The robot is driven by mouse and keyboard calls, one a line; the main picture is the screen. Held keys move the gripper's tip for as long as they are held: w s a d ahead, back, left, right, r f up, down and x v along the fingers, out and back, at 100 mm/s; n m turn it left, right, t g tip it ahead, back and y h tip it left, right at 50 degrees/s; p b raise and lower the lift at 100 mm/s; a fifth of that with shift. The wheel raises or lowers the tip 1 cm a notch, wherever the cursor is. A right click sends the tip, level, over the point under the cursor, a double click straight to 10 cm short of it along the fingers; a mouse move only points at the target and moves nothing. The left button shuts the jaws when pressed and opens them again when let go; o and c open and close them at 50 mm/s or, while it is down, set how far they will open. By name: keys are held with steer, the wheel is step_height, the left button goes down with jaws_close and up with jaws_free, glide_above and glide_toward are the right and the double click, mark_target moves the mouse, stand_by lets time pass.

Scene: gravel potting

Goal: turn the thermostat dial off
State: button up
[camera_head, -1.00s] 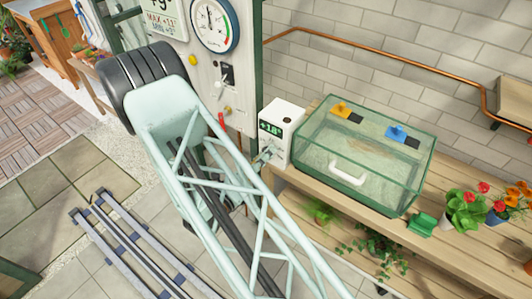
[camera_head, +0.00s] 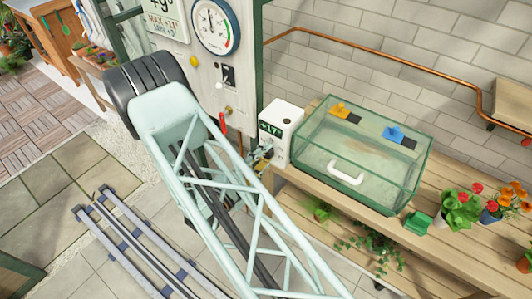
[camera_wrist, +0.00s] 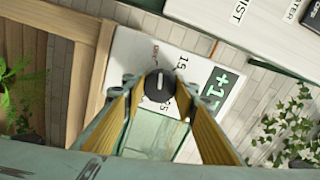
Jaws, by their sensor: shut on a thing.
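The thermostat is a white box (camera_head: 283,112) with a green display (camera_head: 270,129) that reads about +17° in the head view. It stands on the wooden bench beside the glass propagator. In the wrist view its white face (camera_wrist: 132,48) carries a dark round dial (camera_wrist: 159,85) with a pale pointer line and printed numbers around it. My gripper (camera_wrist: 158,88) is shut on the dial, one fingertip on each side. In the head view my gripper (camera_head: 262,153) is at the box's front, and the dial is hidden there.
A glass propagator (camera_head: 362,150) with a white handle stands right of the thermostat. A panel with a round gauge (camera_head: 215,25) and a red lever (camera_head: 222,122) is to the left. Potted flowers (camera_head: 460,206) stand at the right of the bench.

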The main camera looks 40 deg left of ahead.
steer(key=shift+n+p, duration=0.35)
steer(key=shift+n, duration=1.05)
steer(key=o, duration=0.9)
steer(key=shift+s, duration=0.2)
steer(key=shift+s+r, duration=0.1)
steer(key=shift+s, duration=5.75)
